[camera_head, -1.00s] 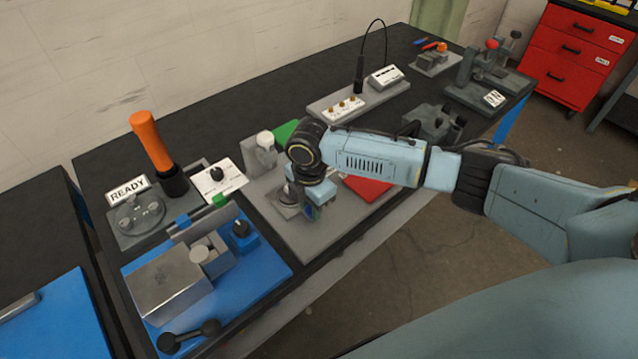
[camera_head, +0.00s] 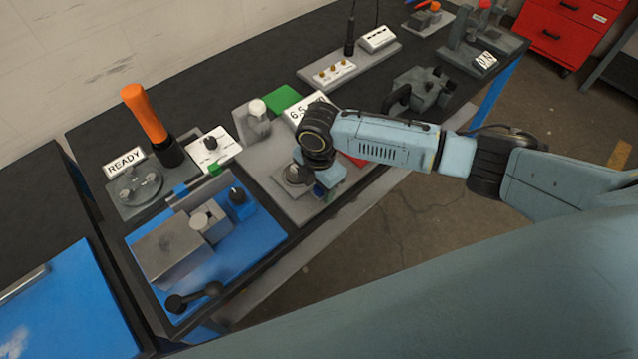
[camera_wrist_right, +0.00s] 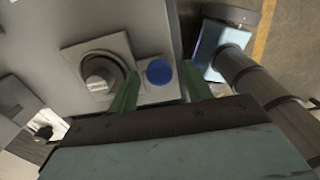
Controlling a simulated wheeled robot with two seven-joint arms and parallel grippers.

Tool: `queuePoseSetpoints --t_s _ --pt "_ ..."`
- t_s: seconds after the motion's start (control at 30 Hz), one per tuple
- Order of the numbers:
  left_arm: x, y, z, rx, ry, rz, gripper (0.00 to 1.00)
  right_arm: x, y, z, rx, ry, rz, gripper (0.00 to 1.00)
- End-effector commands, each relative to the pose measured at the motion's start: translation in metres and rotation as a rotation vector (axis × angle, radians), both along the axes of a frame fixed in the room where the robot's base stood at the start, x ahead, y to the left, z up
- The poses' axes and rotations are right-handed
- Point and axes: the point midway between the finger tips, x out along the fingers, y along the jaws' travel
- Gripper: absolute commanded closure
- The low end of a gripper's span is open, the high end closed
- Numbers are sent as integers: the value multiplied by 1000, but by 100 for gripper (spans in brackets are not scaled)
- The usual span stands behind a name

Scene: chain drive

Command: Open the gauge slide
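The gauge station is a grey plate (camera_head: 258,165) with an upright block and a white knob (camera_head: 257,107), near the bench's front edge. A grey round knob (camera_head: 292,175) on a square base stands on the plate; it also shows in the right wrist view (camera_wrist_right: 101,74). My right gripper (camera_head: 322,192) points down beside this base, its fingertips mostly hidden by the wrist. In the wrist view the right gripper (camera_wrist_right: 161,76) is open, its green fingers on either side of a blue disc (camera_wrist_right: 159,71), with gaps showing. I cannot tell which part is the slide. My left gripper is not in view.
A sign reading about 6.5 (camera_head: 303,108) and a green block (camera_head: 285,98) stand behind my wrist. A blue fixture (camera_head: 225,255) with a metal block and an orange handle (camera_head: 144,114) are left. A dark grey fixture (camera_head: 425,90) is right.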

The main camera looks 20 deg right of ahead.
Motion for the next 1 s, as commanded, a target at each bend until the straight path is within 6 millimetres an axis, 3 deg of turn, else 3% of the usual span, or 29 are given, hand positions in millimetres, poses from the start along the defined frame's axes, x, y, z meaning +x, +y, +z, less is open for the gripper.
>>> queuePoseSetpoints --t_s 0.27,0.7,1.0 --pt "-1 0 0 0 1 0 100 0 0 9 0 -1 0 51" --pt "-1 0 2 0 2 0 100 1 0 100 1 -4 1 51" --pt "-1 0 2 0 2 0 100 0 0 132 0 0 0 51"
